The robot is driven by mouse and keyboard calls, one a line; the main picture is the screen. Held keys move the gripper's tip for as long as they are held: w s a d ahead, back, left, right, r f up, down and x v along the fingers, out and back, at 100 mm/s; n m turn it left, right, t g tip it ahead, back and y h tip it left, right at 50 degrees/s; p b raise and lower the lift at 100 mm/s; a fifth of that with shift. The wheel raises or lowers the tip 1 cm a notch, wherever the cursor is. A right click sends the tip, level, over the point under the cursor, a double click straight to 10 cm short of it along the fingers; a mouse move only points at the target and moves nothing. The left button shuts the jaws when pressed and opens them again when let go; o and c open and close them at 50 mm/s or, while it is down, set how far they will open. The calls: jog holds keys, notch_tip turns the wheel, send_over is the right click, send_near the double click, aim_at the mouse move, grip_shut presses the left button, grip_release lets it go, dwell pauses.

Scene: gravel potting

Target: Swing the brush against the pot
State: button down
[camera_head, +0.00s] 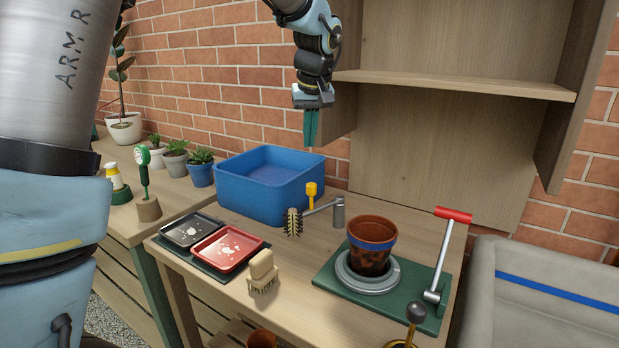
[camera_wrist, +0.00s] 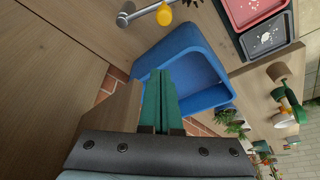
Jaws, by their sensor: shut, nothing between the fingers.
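A dark bristled brush (camera_head: 293,222) sits at the left end of a grey metal swing arm (camera_head: 322,208). A yellow knob (camera_head: 311,189) stands on the arm and also shows in the wrist view (camera_wrist: 164,15). A brown terracotta pot (camera_head: 371,260) with a blue band stands upright in a grey ring on a green base. The brush is left of the pot and apart from it. My gripper (camera_head: 311,143) is shut and empty, fingers pointing down, above and behind the knob. In the wrist view the green fingers (camera_wrist: 160,75) lie together over the blue bin.
A blue bin (camera_head: 268,200) stands behind the brush. Black and red trays (camera_head: 228,250) and a wooden hand brush (camera_head: 262,270) lie at the left front. A red-handled crank (camera_head: 440,255) stands right of the pot. A wooden shelf (camera_head: 450,84) rises behind.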

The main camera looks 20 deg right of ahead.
notch_tip(320, 180, down, 10)
jog(key=p, duration=0.3)
jog(key=shift+s+a+r, duration=0.15)
jog(key=shift+s+r, duration=0.05)
jog(key=shift+s, duration=0.15)
dwell(0.6)
